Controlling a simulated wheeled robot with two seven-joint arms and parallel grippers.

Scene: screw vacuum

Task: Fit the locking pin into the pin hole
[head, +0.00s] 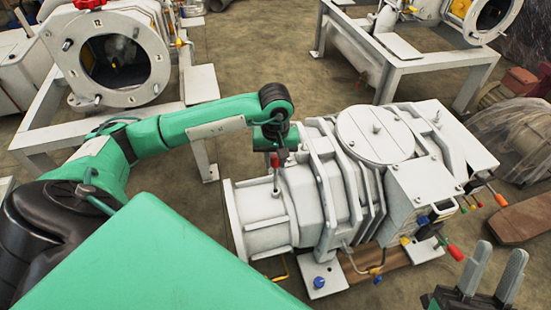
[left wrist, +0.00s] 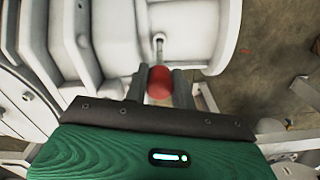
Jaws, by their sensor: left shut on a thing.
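The locking pin has a red ball knob (left wrist: 159,82) and a thin grey shaft (left wrist: 160,48). My left gripper (left wrist: 160,80) is shut on the red knob, which sits between its fingers. In the head view the knob (head: 275,160) shows below my left gripper (head: 279,148), with the shaft pointing down at the flanged end of the white vacuum pump (head: 265,208). The shaft's lower end is by a rib there. I cannot make out the pin hole or tell whether the shaft is in it. My right gripper (head: 501,249) is open and empty at the lower right.
A round lid (head: 375,135) tops the pump. Coloured valve handles, including a red one (head: 455,252), stick out at its right side. White frames with round ports (head: 125,60) stand behind. A brown board (head: 525,221) lies on the floor at the right.

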